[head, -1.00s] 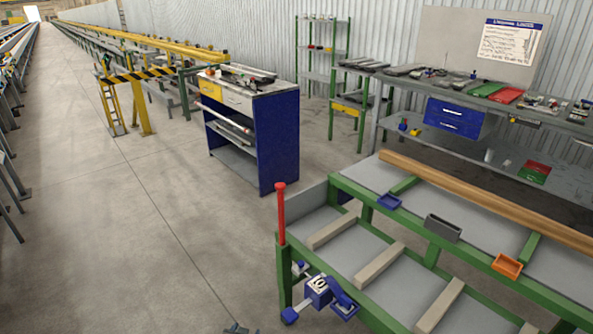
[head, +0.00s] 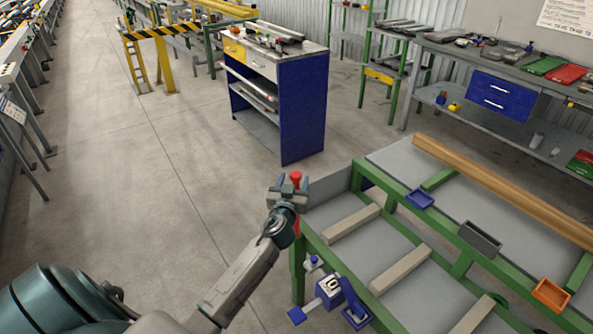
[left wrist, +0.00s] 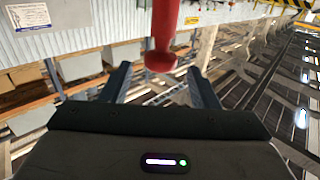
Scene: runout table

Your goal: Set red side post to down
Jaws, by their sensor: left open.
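The red side post (head: 296,178) stands upright at the near left corner of the green-framed runout table (head: 327,247). In the head view its red top shows between the fingers of my left gripper (head: 290,183), and the gripper hides much of its shaft. In the left wrist view the post (left wrist: 163,35) comes in from the top edge, its rounded end between and just beyond the two open fingertips (left wrist: 160,75). I cannot tell whether a finger touches it. My right gripper is in neither view.
A blue clamp-like device with a dial (head: 330,286) sits at the table's near corner, below the post. Blue (head: 420,199), grey (head: 480,238) and orange (head: 551,294) trays sit along the green rail. A blue cabinet (head: 303,110) stands behind.

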